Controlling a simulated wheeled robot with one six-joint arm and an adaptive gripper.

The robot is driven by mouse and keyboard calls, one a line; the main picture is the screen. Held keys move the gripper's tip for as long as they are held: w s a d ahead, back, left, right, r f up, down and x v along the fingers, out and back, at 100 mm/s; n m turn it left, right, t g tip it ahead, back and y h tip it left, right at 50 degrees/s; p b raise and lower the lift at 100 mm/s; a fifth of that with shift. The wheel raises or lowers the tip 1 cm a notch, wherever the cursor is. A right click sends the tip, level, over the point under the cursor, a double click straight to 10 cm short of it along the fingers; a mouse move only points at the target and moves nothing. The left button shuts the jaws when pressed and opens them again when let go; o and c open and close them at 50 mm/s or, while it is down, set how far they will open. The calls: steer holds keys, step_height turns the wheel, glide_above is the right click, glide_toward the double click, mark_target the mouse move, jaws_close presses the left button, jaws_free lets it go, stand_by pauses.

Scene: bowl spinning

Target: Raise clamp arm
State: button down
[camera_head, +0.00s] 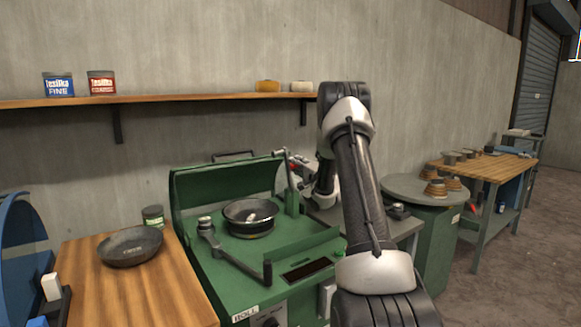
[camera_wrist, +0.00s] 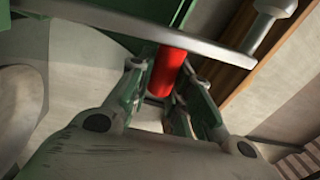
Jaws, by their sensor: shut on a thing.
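The green spinning machine (camera_head: 250,265) stands in front of me with its hood open. A dark bowl (camera_head: 248,210) sits on its round seat. At the bowl's right side, a grey metal clamp arm (camera_head: 281,158) stands steeply raised. In the wrist view the clamp arm is a grey bar (camera_wrist: 130,30) crossing the top, with a bolt (camera_wrist: 268,22) at its right end. My gripper (camera_head: 299,166) is at the clamp's red handle (camera_wrist: 166,72). In the wrist view my gripper's fingers (camera_wrist: 168,85) are closed around this handle. My arm partly hides the area right of the clamp.
A grey lever (camera_head: 235,258) lies across the machine's front left. A wooden table (camera_head: 150,290) at left holds another dark bowl (camera_head: 130,246) and a can (camera_head: 153,216). A round table (camera_head: 410,188) stands at right, behind my arm. A shelf (camera_head: 200,98) runs along the wall.

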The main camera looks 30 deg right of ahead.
steer(key=shift+d+f+m+h, duration=0.25)
steer(key=shift+d+m, duration=0.4)
steer(key=shift+m, duration=0.05)
steer(key=shift+d+f+m+h, duration=0.2)
steer(key=shift+d+m+h, duration=0.05)
steer(key=shift+d+m, duration=0.4)
steer(key=c, duration=1.3)
jaws_free()
steer(key=s, duration=0.4)
steer(key=s+f, duration=0.1)
steer(key=s, duration=0.3)
steer(key=s+f, duration=0.1)
steer(key=s, duration=0.3)
steer(key=shift+d, duration=0.15)
steer(key=shift+w, duration=0.1)
